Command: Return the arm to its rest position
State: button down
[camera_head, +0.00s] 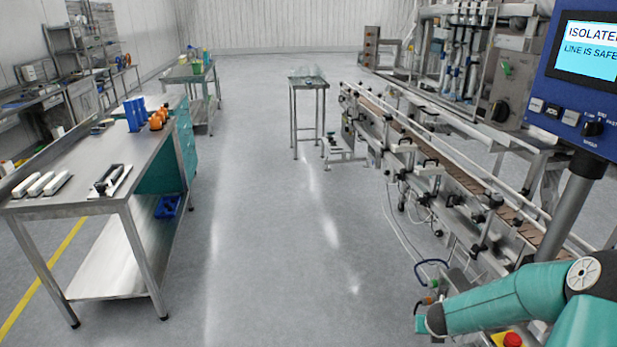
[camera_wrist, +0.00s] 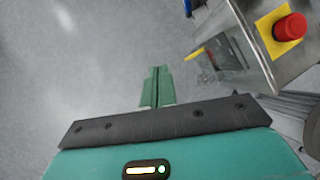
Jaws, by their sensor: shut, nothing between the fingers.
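In the head view the arm's end is low, near the machine's front edge, and the fingers are not clearly seen there.
A red emergency button (camera_wrist: 290,27) on a yellow plate sits close at the right. The blue control panel (camera_head: 585,75) reads "ISOLATED" and "LINE IS SAFE". The conveyor (camera_head: 455,178) runs along the right. A steel workbench (camera_head: 85,165) stands left. The floor (camera_head: 270,240) between is clear.

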jog(key=s+a+r+n+t+y, duration=0.1)
jog(key=s+a+r+n+y, duration=0.1)
jog(key=a+r+n, duration=0.75)
jog(key=s+a+r+n+t+y, duration=0.1)
jog(key=a+r+n, duration=0.5)
jog(key=r+n, duration=0.65)
jog(key=s+a+r+n, duration=0.1)
jog(key=s+r+n, duration=0.3)
jog(key=s, duration=0.3)
jog(key=s+a+r+n+g, duration=0.1)
jog(key=s+a+r+n, duration=0.1)
jog(key=s+r+n, duration=0.3)
jog(key=s+a+r+n+g, duration=0.1)
jog(key=s+a+r+n, duration=0.1)
jog(key=s+r+n, duration=0.2)
jog(key=s+n, duration=0.3)
jog(key=s, duration=0.3)
jog(key=shift+s+r, duration=0.35)
jog(key=shift+s, duration=0.05)
jog(key=shift+a, duration=0.1)
